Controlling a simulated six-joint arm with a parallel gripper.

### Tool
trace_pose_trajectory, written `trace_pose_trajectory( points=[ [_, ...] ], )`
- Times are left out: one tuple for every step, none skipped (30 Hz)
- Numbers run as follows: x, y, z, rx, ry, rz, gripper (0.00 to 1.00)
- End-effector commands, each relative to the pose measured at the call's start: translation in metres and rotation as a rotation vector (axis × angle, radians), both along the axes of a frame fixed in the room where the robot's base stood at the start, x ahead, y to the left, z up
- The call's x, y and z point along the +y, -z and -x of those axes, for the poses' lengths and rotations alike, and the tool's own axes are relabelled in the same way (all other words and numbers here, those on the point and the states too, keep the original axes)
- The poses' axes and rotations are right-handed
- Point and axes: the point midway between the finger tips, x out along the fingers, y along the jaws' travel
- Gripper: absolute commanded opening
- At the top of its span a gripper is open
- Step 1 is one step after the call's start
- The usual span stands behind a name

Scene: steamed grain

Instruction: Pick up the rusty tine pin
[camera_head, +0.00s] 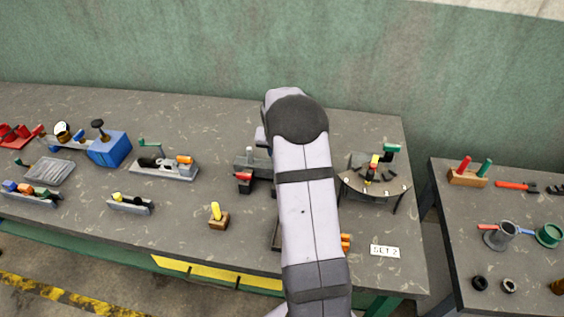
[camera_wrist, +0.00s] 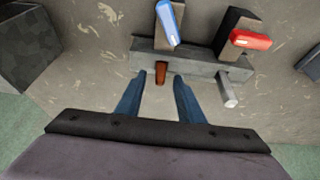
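The rusty tine pin (camera_wrist: 161,75) is a short brown-orange peg projecting from the side of a grey bar (camera_wrist: 190,69) in the wrist view. My gripper (camera_wrist: 160,75) is open, with a dark blue finger on each side of the pin's line. The fingertips are close to the pin, and a gap shows between them; I cannot tell whether they are level with it in depth. In the head view my arm covers the gripper and the pin. Part of the grey fixture (camera_head: 252,161) shows left of the arm.
A blue handle (camera_wrist: 169,22) and a red handle (camera_wrist: 251,39) stand over the bar. A plain grey pin (camera_wrist: 228,90) projects right of my gripper. A small block with a yellow peg (camera_head: 216,215) stands front left. A "SET 2" card (camera_head: 385,251) lies front right.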

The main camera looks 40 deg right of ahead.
Motion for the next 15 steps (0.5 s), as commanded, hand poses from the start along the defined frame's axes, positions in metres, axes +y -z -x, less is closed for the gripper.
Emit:
trace_pose_trajectory(
  points=[
    [-0.002,0.004,-0.001,0.002,0.0,-0.001,0.34],
    [-0.002,0.006,-0.002,0.001,0.001,0.0,0.34],
    [-0.003,0.009,-0.003,0.001,0.001,0.0,0.34],
    [-0.004,0.011,-0.003,0.001,0.001,0.0,0.34],
    [-0.004,0.012,-0.003,0.0,0.001,0.0,0.34],
    [-0.005,0.014,-0.004,-0.001,0.002,-0.001,0.34],
    [-0.005,0.014,-0.004,-0.001,0.002,-0.001,0.34],
    [-0.005,0.015,-0.004,-0.001,0.002,0.0,0.34],
    [-0.005,0.015,-0.004,-0.001,0.002,0.0,0.34],
    [-0.005,0.016,-0.004,-0.001,0.002,0.0,0.34],
    [-0.005,0.016,-0.004,-0.001,0.002,0.0,0.34],
    [-0.005,0.016,-0.004,-0.001,0.002,0.0,0.34],
    [-0.005,0.016,-0.004,-0.001,0.002,0.0,0.34],
    [-0.005,0.016,-0.004,-0.001,0.002,0.0,0.34],
    [-0.005,0.016,-0.004,-0.001,0.002,0.0,0.27]
  ],
)
